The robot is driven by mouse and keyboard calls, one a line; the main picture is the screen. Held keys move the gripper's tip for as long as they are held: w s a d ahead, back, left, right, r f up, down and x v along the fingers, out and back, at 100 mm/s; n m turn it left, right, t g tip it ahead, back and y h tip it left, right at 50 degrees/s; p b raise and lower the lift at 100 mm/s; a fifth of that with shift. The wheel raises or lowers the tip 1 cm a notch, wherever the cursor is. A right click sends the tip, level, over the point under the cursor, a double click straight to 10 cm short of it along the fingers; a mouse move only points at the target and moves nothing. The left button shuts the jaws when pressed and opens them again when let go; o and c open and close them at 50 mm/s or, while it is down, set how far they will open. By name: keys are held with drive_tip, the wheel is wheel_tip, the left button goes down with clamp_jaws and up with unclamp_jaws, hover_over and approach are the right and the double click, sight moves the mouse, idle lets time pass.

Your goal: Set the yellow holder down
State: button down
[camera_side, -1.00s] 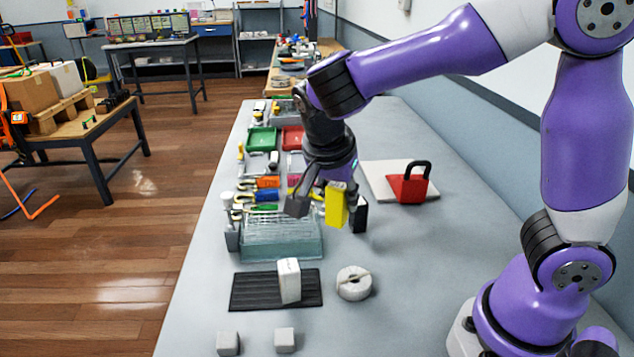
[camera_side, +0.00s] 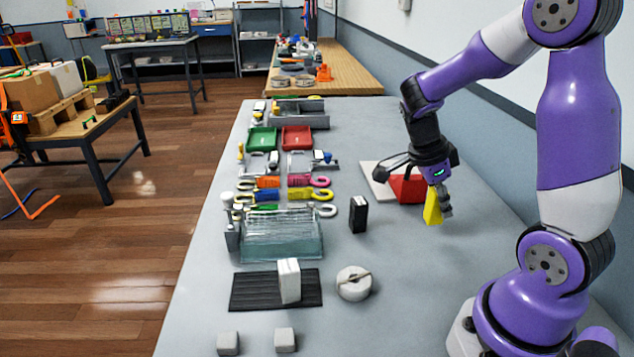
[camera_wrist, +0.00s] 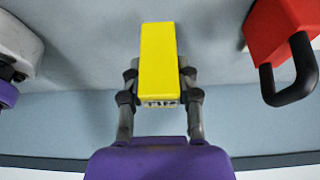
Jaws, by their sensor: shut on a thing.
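The yellow holder (camera_side: 432,207) is a narrow upright block in the side view, held by my gripper (camera_side: 437,188) low over the right part of the grey table. I cannot tell if its lower end touches the table. In the wrist view the yellow holder (camera_wrist: 158,60) sits between the two fingers of my gripper (camera_wrist: 158,88), which are shut on it from both sides. Part of the holder is hidden by the fingers in the side view.
A red block with a black handle (camera_wrist: 283,35) is close by; in the side view the red block (camera_side: 408,190) stands on a pale board (camera_side: 373,180). A black box (camera_side: 359,214) stands to the left. Bare table (camera_side: 400,270) lies in front.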

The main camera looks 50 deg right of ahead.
sight(437, 216)
drive_tip(key=shift+d+f, duration=0.25)
drive_tip(key=shift+f, duration=1.9)
drive_tip(key=c, duration=0.6)
unclamp_jaws()
drive_tip(key=shift+f, duration=0.1)
